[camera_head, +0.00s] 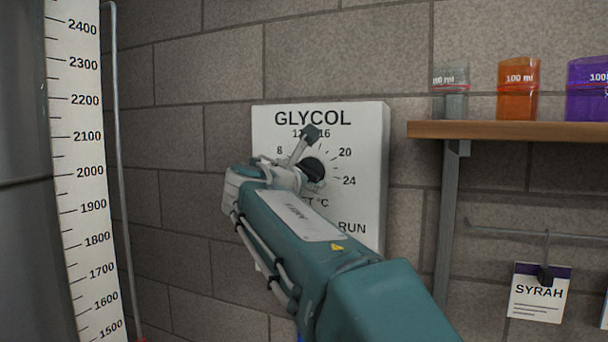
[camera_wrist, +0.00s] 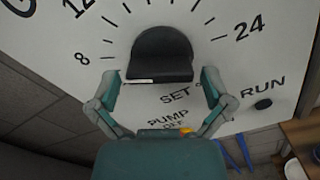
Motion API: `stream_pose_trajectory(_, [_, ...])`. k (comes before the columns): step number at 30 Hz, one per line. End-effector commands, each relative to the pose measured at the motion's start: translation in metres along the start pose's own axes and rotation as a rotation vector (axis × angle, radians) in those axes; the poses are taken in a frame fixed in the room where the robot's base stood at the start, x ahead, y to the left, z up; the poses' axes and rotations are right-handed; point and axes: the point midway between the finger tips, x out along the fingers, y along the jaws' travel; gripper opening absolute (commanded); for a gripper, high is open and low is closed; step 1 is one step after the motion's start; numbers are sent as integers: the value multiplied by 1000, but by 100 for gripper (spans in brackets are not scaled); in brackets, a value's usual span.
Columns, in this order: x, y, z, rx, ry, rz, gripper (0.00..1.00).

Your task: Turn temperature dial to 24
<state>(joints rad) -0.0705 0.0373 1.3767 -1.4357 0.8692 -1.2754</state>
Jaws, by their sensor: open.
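The white GLYCOL panel (camera_head: 364,140) hangs on the block wall in the head view. Its scale shows 8, 12, 16, 20 and 24. The dark temperature dial (camera_head: 313,169) is partly hidden behind my gripper (camera_head: 291,160). In the wrist view the black dial (camera_wrist: 161,50) sits at the top centre, with 8 to its left and 24 to its right. A thin white line shows at its lower left edge; I cannot tell the exact setting. My gripper (camera_wrist: 160,80) is open, its fingers spread either side of the dial's lower edge. I cannot see clear contact.
SET, PUMP OFF and RUN labels lie below the dial, with a small black knob (camera_wrist: 263,104) near RUN. A wooden shelf (camera_head: 500,130) with coloured beakers stands right of the panel. A SYRAH card (camera_head: 538,292) hangs below it. A tall white scale (camera_head: 82,180) stands left.

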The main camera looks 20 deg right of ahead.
Motion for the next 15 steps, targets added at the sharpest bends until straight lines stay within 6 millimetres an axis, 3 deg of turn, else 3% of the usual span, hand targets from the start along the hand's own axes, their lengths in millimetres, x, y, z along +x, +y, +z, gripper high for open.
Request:
stream_pose_trajectory(8, [2, 0, 0, 1, 0, 0, 100])
stream_pose_trajectory(11, [2, 0, 0, 1, 0, 0, 60])
stream_pose_trajectory(12, [2, 0, 0, 1, 0, 0, 42])
stream_pose_trajectory(13, [2, 0, 0, 1, 0, 0, 32])
stream_pose_trajectory(15, [2, 0, 0, 0, 0, 0, 32])
